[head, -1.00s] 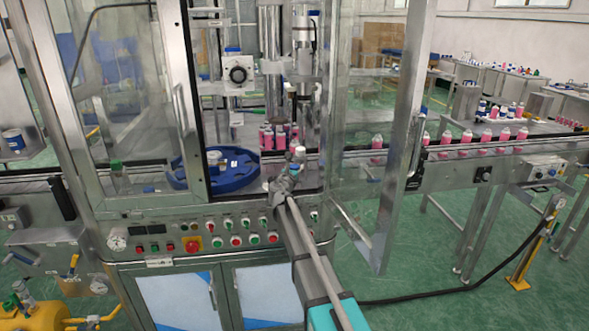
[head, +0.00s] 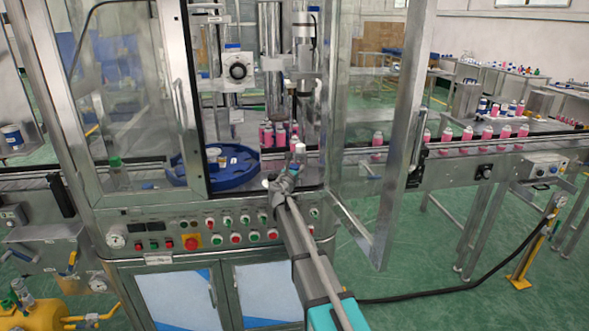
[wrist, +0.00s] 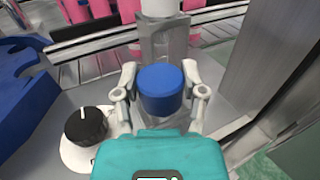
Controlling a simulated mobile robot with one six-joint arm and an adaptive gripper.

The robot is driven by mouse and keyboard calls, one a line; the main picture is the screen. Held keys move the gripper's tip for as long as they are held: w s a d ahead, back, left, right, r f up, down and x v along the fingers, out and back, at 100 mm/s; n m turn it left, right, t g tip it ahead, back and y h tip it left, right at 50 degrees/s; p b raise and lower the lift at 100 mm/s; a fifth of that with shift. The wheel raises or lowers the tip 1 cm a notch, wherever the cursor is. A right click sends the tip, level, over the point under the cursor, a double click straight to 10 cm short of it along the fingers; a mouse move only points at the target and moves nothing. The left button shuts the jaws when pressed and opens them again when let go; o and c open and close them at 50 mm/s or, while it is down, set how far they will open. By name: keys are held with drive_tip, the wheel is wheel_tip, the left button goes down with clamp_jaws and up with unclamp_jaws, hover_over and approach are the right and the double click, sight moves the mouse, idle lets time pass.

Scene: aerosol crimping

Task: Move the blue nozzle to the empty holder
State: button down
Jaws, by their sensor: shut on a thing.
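The blue nozzle (wrist: 160,88) is a short blue cylinder between my gripper's two fingers in the wrist view. My gripper (wrist: 160,92) is shut on it. In the head view my gripper (head: 284,183) is inside the machine's open front, above the metal deck, and the nozzle is too small to make out clearly. Just beyond the nozzle stands a clear, greyish upright piece (wrist: 166,45) with a white top (wrist: 158,7). I cannot tell whether they touch. I cannot pick out the empty holder for sure.
A blue star wheel (wrist: 20,75) lies to the left, and a black knob on a white base (wrist: 86,126) is at the lower left. Pink bottles (wrist: 110,30) stand behind by the conveyor. A metal post (wrist: 218,70) is close on the right.

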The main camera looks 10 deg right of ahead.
drive_tip(key=shift+f, duration=0.2)
idle(0.4)
drive_tip(key=shift+c, duration=0.4)
unclamp_jaws()
drive_tip(key=shift+s, duration=0.1)
drive_tip(key=v, duration=1.1)
drive_tip(key=shift+s+a, duration=0.2)
drive_tip(key=shift+s, duration=0.15)
